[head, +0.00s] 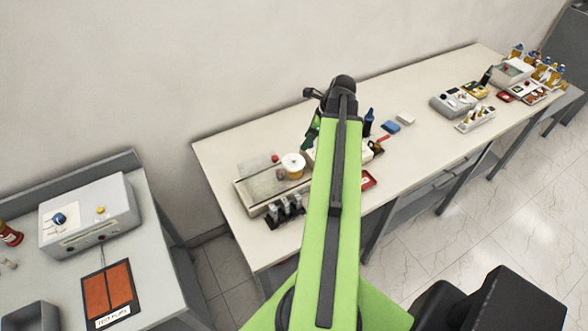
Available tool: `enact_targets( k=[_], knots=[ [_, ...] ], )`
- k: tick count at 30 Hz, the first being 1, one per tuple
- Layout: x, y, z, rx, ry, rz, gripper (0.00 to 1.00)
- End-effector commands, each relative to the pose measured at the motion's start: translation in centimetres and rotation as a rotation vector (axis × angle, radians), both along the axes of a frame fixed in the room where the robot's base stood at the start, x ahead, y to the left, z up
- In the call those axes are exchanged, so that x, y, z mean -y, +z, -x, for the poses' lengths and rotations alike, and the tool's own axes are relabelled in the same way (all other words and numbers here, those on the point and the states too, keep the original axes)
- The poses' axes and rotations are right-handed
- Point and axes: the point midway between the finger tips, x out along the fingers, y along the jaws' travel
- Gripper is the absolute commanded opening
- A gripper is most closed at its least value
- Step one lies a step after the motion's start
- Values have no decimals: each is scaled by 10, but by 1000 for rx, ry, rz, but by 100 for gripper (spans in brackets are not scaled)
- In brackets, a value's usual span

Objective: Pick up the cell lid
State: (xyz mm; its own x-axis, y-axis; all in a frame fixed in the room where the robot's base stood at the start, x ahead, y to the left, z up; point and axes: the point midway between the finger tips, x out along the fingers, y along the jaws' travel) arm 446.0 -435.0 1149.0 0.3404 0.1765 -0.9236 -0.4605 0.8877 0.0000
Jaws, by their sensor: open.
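My green arm reaches up over the long table. My gripper (312,132) hangs at its far end, over the left half of the table, just right of a white roll (293,162). It is open; its fingertips are small and partly hidden by the arm, and I see nothing held in it. I cannot surely pick out the cell lid. A flat grey tray (243,197) left of the gripper carries a pale panel, a small red knob (275,158) and a small reddish piece (281,174). A pale box beside the gripper is mostly hidden behind my arm.
A rack of dark-and-white pieces (286,211) stands at the long table's (218,148) front edge. A dark blue bottle (369,121), a blue block (390,127) and a white block (406,119) lie right of my arm. Instruments and bottles fill the far right. A grey tester (92,215) stands on the left bench.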

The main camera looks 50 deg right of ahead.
Motion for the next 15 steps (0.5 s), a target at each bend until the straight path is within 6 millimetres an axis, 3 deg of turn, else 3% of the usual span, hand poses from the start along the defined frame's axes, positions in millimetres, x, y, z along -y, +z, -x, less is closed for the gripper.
enact_targets(
  k=[1, 6, 15],
  knots=[
    [-2, -23, -4, 0, 1, 0, 44],
    [-9, -54, -16, 0, 2, 0, 44],
    [-12, -62, -22, -1, 0, 0, 44]
  ],
)
